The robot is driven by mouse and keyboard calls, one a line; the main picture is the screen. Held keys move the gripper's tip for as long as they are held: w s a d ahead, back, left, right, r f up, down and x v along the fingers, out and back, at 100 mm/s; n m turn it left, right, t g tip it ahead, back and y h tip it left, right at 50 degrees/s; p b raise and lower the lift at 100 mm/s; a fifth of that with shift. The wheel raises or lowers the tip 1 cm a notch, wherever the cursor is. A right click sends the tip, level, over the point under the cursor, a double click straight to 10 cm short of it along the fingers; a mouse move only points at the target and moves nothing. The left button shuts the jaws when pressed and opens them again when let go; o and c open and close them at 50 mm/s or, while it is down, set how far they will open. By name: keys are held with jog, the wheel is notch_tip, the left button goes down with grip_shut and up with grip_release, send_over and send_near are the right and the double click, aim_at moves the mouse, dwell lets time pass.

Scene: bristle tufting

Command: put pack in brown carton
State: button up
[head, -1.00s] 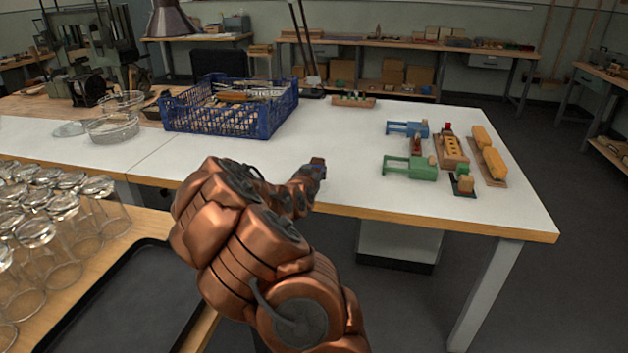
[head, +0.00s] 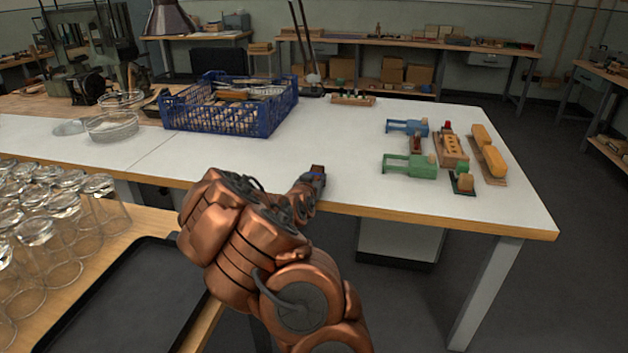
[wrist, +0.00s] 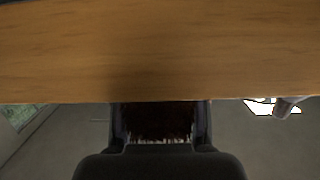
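My gripper (head: 317,174) is at the front edge of the white worktable, reached past my copper arm. In the wrist view, its two dark fingers (wrist: 160,118) stand on either side of a dark brown bristly bundle (wrist: 160,121), which looks like the pack and appears gripped between them. The bundle has a pale, ragged lower edge. In the head view it is too small to make out clearly. Brown cartons (head: 420,75) sit on the low shelf of the far bench; I cannot tell which one the task names.
The worktable's wooden edge (wrist: 160,60) fills the upper wrist view. A blue crate (head: 235,110) stands on the worktable, with blue, green and orange fixtures (head: 409,163) at right. Glasses (head: 62,215) and a black tray (head: 120,300) are at left. The table's middle is clear.

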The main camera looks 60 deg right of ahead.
jog(key=o, duration=0.4)
